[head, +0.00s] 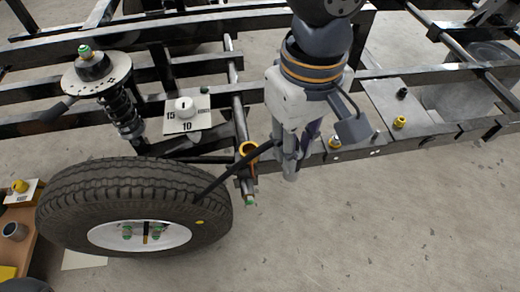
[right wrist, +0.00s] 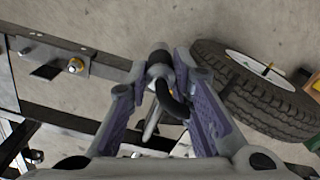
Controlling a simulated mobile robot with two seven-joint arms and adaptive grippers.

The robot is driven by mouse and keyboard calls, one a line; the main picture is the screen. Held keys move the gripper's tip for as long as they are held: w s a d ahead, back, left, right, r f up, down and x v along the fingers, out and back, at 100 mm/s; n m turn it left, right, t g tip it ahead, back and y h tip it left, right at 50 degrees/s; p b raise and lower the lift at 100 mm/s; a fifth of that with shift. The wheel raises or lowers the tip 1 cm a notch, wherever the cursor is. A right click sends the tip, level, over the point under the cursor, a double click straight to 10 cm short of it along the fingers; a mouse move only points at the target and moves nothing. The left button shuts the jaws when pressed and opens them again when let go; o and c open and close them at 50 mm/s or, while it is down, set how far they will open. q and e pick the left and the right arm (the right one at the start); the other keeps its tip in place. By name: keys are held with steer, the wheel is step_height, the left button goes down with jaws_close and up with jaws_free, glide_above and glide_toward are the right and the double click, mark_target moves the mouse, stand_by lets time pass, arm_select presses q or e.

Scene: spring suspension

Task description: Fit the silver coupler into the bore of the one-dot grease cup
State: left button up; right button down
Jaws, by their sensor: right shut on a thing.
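My right gripper (head: 288,168) hangs fingers down beside the frame rail, to the right of the tyre. I cannot tell which thing is the one-dot grease cup; no dot mark is readable. A grey cup-like piece with a dark opening (head: 14,231) stands on the bench at far left. My left gripper is not in view.
The tyre (head: 75,195) lies left of the gripper. A black bar (head: 225,180) reaches from it toward the fingers. Yellow fittings (head: 400,122) sit along the rail. The spring strut (head: 120,110) stands behind. Floor at right is clear.

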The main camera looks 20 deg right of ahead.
steer(key=w+a+r+n+p, duration=0.35)
steer(key=a+n+p, duration=0.25)
steer(key=a, duration=0.2)
steer(key=w+a+r+n+p, duration=0.2)
steer(key=w+a+n+p, duration=0.2)
steer(key=a+n+p, duration=0.25)
steer(key=shift+m, duration=0.35)
steer(key=w+d+f+b, duration=0.1)
steer(key=d+f, duration=0.3)
steer(key=w+d+f+b, duration=0.1)
steer(key=d+f+b, duration=0.1)
steer(key=d+f, duration=0.2)
steer(key=w+d+f+b, duration=0.1)
steer(key=w+d+f, duration=0.1)
steer(key=d+f, duration=0.2)
steer(key=shift+w+f, duration=0.1)
steer(key=shift+f, duration=0.7)
steer(key=shift+w+r, duration=0.1)
steer(key=c, duration=1.4)
jaws_free()
steer(key=shift+r, duration=0.1)
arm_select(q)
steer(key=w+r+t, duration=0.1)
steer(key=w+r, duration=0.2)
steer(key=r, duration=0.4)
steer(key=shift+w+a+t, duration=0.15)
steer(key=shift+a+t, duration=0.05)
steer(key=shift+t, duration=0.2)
